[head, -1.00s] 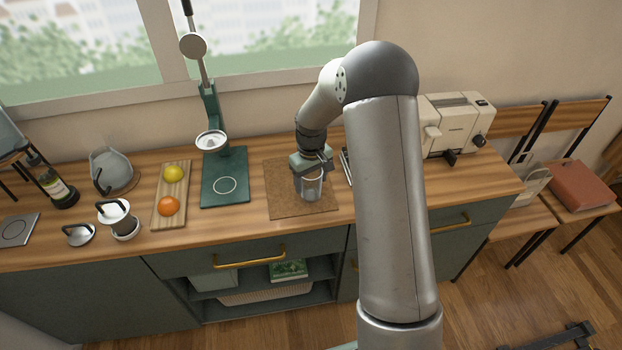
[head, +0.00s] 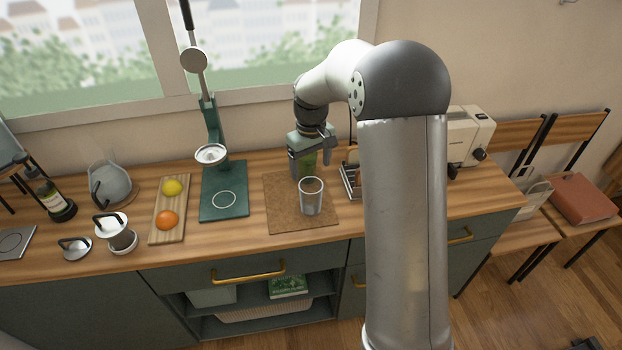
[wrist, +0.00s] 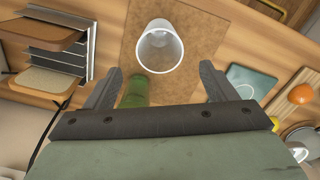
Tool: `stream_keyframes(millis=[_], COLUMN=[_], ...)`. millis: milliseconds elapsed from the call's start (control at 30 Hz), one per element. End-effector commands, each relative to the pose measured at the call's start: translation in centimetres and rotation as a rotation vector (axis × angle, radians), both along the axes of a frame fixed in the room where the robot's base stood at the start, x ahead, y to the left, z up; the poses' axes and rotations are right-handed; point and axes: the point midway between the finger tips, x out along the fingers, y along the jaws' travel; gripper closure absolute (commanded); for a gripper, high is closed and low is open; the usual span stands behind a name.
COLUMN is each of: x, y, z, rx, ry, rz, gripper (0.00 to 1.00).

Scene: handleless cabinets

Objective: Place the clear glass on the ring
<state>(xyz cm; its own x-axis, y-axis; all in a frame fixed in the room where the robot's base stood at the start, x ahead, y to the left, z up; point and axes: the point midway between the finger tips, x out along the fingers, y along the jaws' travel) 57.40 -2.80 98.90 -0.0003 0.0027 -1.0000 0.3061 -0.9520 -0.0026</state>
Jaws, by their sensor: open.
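The clear glass (head: 311,198) stands upright on the brown cork mat (head: 283,217); it also shows in the wrist view (wrist: 160,48). My gripper (head: 309,168) is open, behind and above the glass, and does not touch it. In the wrist view my fingers (wrist: 158,73) are spread, with the glass beyond their tips. A green cylindrical thing (wrist: 133,91) is near the left finger; the head view shows it partly hidden by my gripper. A pale ring (head: 224,199) is marked on the dark green base (head: 223,178) of the lever press, left of the mat.
The tall press (head: 210,125) rises behind the ring. A wooden board with a lemon (head: 173,187) and an orange (head: 167,220) lies left of it. A rack (head: 350,182) stands right of the mat, partly hidden by my arm. A grey plate (head: 14,243) at far left also bears a ring.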

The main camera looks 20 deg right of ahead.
Motion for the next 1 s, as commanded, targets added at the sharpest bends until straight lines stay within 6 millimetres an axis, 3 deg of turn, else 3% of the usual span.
stream_keyframes(millis=[167, 267, 467, 600, 700, 833, 1000], x=[-0.8, -3.6, -15.2, -23.4, -27.7, -30.9, -31.8], y=[0.2, 0.7, 2.0, 2.6, 2.8, 2.9, 3.0], z=[1.7, 3.5, 6.7, 6.7, 5.9, 4.9, 4.6], rx=[-0.004, -0.014, -0.03, -0.02, -0.008, 0.004, 0.008], ry=[-0.002, -0.009, -0.03, -0.043, -0.05, -0.052, -0.05], rz=[-0.005, -0.027, -0.131, -0.215, -0.258, -0.293, -0.304], gripper=[0.22, 0.22, 0.22, 0.22, 0.22, 0.2, 0.2])
